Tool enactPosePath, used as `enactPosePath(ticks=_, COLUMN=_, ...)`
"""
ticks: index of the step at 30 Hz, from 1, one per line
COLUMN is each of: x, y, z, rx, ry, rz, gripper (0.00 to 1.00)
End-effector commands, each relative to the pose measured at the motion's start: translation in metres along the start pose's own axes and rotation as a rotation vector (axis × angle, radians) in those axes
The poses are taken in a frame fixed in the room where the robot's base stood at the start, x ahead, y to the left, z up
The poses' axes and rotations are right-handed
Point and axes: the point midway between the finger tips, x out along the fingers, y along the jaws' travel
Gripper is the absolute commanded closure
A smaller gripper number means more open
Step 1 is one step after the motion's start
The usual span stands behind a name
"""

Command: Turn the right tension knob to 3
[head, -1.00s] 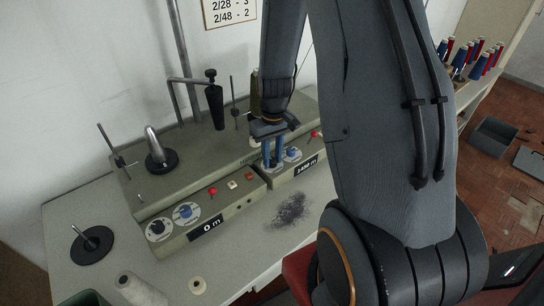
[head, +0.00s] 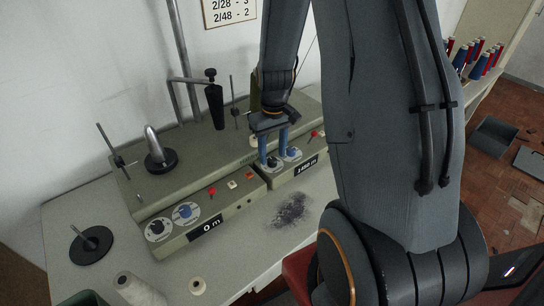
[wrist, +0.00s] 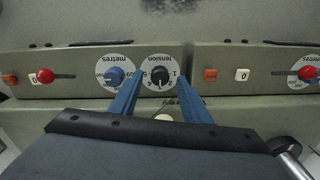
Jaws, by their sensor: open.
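The right tension knob is black on a white numbered dial (wrist: 160,74), on the front of the right-hand unit (head: 309,168). The wrist view shows the labels upside down. My gripper (wrist: 163,76) is open, with one blue finger on each side of this knob; contact cannot be told. In the head view my gripper (head: 273,157) is over the right unit's dials, and its fingers partly hide the tension dial. The knob's exact setting is too small to read. The blue metres knob (wrist: 115,74) sits beside it, close to one finger.
The left unit (head: 160,247) has its own black tension knob (head: 157,228), blue knob (head: 185,211) and "0 m" display. Red-tipped levers (wrist: 45,76) and small buttons flank the dials. Dark lint (head: 290,211) lies on the table in front. A cone (head: 138,290) and spool stand front left.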

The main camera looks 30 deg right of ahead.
Motion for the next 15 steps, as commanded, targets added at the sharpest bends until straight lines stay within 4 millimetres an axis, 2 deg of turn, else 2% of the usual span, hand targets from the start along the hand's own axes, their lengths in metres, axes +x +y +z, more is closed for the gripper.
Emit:
enactPosePath(ticks=9, x=-0.044, y=0.001, z=-0.001, rx=-0.001, ry=0.004, rz=0.002, gripper=0.57)
enactPosePath(ticks=15, x=-0.058, y=0.0, z=0.0, rx=0.0, ry=0.002, rz=0.001, gripper=0.57)
